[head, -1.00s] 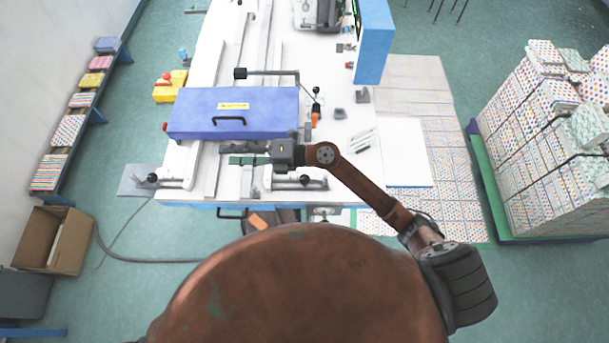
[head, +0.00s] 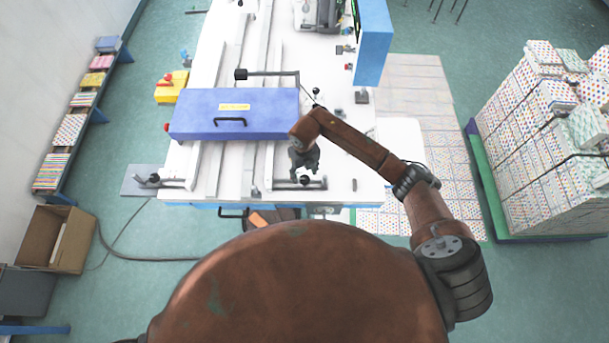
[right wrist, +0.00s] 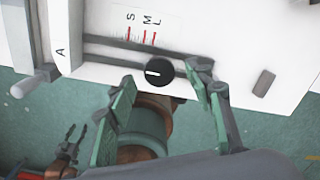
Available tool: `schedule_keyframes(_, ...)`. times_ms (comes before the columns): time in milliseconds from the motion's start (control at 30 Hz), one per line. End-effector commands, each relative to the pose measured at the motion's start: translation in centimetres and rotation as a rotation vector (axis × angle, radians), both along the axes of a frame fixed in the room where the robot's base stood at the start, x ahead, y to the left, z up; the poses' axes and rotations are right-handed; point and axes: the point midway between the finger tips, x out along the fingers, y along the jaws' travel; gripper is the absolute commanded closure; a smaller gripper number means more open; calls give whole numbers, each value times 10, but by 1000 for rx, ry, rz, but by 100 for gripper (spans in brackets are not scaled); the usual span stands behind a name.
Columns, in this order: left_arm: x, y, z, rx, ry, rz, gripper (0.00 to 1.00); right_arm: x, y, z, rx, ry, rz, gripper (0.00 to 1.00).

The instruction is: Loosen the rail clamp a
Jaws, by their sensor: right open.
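The rail clamp's black round knob (right wrist: 158,71), with a white line on it, sits at the slotted rail by a block lettered A (right wrist: 65,52) in the right wrist view. The knob (head: 306,181) also shows at the table's front edge in the head view. My right gripper (right wrist: 165,100) is open and empty, its green-padded fingers apart on either side of the knob's front. I cannot tell whether they touch it. In the head view my right gripper (head: 306,168) points down just behind the knob. My left gripper (right wrist: 70,142) shows small and open at lower left in the wrist view.
A scale marked S, M, L (right wrist: 142,32) lies beyond the knob. A blue cover (head: 235,112) with a black handle lies across the white table (head: 207,65). Stacked boxes (head: 545,150) stand at right.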

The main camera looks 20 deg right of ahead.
Motion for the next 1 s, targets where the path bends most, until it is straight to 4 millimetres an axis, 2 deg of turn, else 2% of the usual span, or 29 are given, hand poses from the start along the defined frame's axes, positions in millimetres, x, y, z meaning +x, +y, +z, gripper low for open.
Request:
schedule_keyframes(200, 0, 0, 5, 0, 0, 0, 60, 0, 1, -22, 3, 2, -1, 52)
schedule_keyframes(533, 0, 0, 5, 0, 0, 0, 60, 0, 1, -27, 3, 1, 1, 52)
schedule_keyframes(1000, 0, 0, 5, 0, 1, 0, 60, 0, 1, -26, 3, 0, 1, 85)
